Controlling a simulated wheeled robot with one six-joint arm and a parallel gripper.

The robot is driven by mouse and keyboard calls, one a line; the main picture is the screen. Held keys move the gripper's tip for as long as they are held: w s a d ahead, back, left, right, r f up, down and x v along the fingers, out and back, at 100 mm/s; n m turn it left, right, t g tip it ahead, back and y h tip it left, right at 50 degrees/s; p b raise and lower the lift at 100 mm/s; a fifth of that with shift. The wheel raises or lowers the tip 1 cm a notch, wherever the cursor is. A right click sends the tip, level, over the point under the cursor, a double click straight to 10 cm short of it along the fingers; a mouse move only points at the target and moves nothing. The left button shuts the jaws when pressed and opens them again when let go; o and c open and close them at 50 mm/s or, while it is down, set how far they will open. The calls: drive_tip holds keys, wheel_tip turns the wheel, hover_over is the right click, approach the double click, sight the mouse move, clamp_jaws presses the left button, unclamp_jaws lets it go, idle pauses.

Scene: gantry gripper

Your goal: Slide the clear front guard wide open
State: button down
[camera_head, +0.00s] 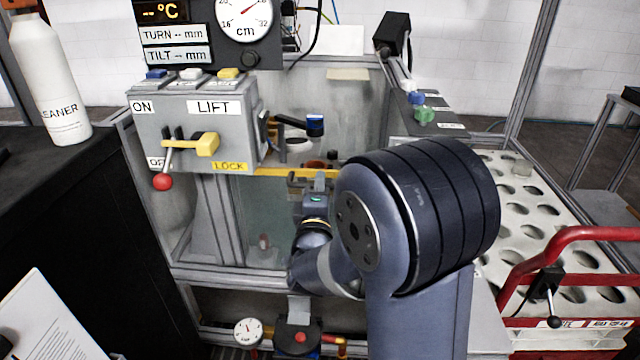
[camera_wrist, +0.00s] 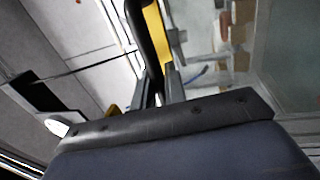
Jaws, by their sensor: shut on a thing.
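The clear front guard (camera_head: 270,225) is a see-through panel with a yellow strip (camera_head: 290,172) along its top edge, in the middle of the head view. It covers at least part of the machine's front opening below the LIFT box. My gripper (camera_head: 318,180) is at the yellow strip, partly hidden by my arm. In the wrist view, my gripper (camera_wrist: 161,84) is shut on a dark bar-like handle (camera_wrist: 143,35) beside the yellow strip (camera_wrist: 157,25). The guard's right part is hidden behind my arm, so how far it stands open cannot be told.
The grey LIFT box (camera_head: 195,125) with a red-knobbed lever (camera_head: 163,180) and yellow LOCK part stands left of my gripper. A black-handled lever (camera_head: 300,124) juts out just above. A holed white tray (camera_head: 510,200) and red rail (camera_head: 585,234) are at right.

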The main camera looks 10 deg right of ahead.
wheel_tip(320, 180, down, 30)
drive_tip(key=b, duration=2.2)
drive_tip(key=shift+r+b, duration=0.15)
drive_tip(key=shift+b, duration=0.25)
drive_tip(key=c, duration=1.5)
unclamp_jaws()
drive_tip(key=shift+r, duration=0.1)
drive_tip(key=shift+c, duration=0.2)
drive_tip(key=shift+s, duration=0.1)
drive_tip(key=p+v, duration=0.1)
drive_tip(key=v, duration=0.9)
drive_tip(key=shift+s+a, duration=0.2)
drive_tip(key=shift+s, duration=0.15)
drive_tip(key=shift+w+d, duration=0.1)
drive_tip(key=shift+w, duration=0.05)
